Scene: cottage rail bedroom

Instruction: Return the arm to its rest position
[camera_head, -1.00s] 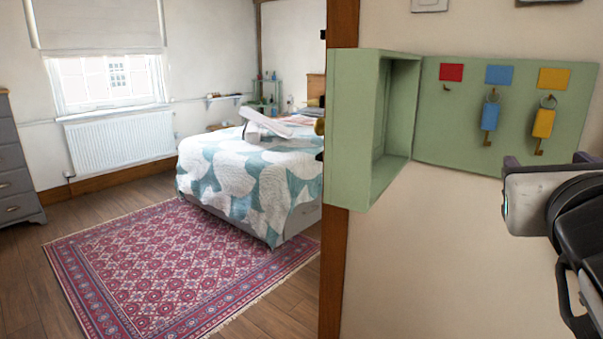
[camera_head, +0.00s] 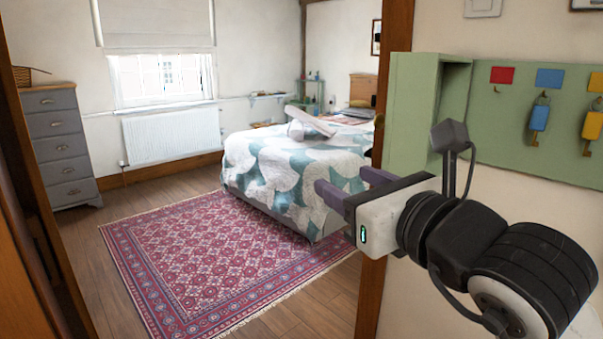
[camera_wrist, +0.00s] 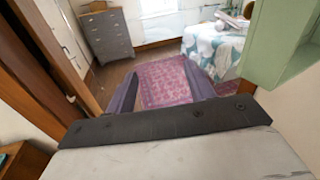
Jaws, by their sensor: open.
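My gripper (camera_head: 345,188) is in the head view, in front of the doorway and left of the green key cabinet (camera_head: 412,110). Its two purple-grey fingers point left toward the bedroom and are apart, with nothing between them. The fingers also show in the wrist view (camera_wrist: 165,98), spread with the rug visible between them. My arm reaches in from the lower right and hides the cabinet's lower part and some of the wall below it.
The cabinet's backboard (camera_head: 555,110) carries a blue-tagged key (camera_head: 539,118) and a yellow-tagged key (camera_head: 593,126); the hook under the red label (camera_head: 502,75) is bare. Through the doorway are a patterned rug (camera_head: 205,255), a bed (camera_head: 290,165) and a grey dresser (camera_head: 58,145). The door frame post (camera_head: 372,300) stands close to my gripper.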

